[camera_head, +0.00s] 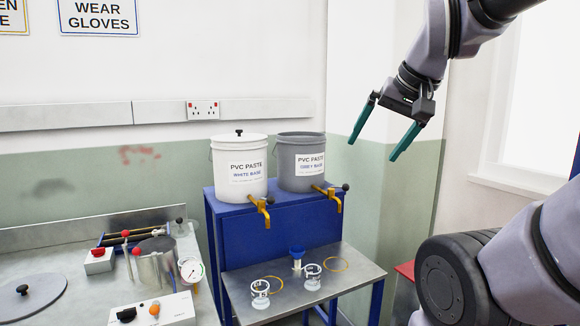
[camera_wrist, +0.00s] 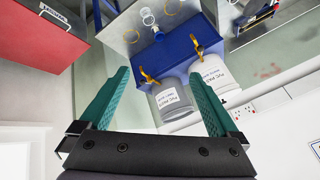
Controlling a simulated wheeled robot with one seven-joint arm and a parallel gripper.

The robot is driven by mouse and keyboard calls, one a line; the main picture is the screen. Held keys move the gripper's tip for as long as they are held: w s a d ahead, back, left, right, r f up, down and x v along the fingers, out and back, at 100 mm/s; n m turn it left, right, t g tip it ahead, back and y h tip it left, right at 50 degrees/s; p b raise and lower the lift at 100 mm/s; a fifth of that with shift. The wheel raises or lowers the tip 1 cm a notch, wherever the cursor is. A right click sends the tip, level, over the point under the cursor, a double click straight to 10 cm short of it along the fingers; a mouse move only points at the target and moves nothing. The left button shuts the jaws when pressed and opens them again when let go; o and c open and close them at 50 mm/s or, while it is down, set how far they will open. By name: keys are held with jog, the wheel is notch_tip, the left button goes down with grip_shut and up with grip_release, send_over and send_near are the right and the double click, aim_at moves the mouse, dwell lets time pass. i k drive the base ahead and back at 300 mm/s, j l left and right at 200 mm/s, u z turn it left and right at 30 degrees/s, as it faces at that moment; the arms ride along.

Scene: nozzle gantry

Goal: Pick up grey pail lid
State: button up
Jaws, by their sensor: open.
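A round grey lid with a dark knob (camera_head: 32,296) lies flat on the bench at the lower left of the head view, cut off by the picture's edge. The grey pail (camera_head: 302,170) labelled "GREY BASE" stands on the blue stand, with no knob showing on its top. It also shows in the wrist view (camera_wrist: 172,101). My gripper (camera_head: 372,151) is open and empty, held in the air to the right of the grey pail, far from the lid. Both fingers show apart in the wrist view (camera_wrist: 159,73). The lid is not clear in the wrist view.
The white pail (camera_head: 239,168) with a knobbed lid stands beside the grey pail; both have brass taps. Clear cups (camera_head: 312,277) stand on the metal shelf (camera_head: 335,288). A metal pot (camera_head: 156,262), gauge and control box (camera_head: 152,312) stand right of the lid.

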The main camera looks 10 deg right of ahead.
aim_at(23, 298)
jog(key=u, duration=1.75)
jog(key=z, duration=1.8)
jog(key=j+u, duration=0.15)
jog(key=j, duration=0.3)
jog(key=j+u, duration=0.2)
jog(key=j, duration=0.2)
jog(key=i+j+u, duration=0.15)
jog(key=j, duration=0.25)
jog(key=j+u, duration=0.2)
jog(key=j, duration=0.2)
jog(key=i+j+u, duration=0.15)
jog(key=j, duration=0.25)
jog(key=i+j+u, duration=0.2)
jog(key=j, duration=0.15)
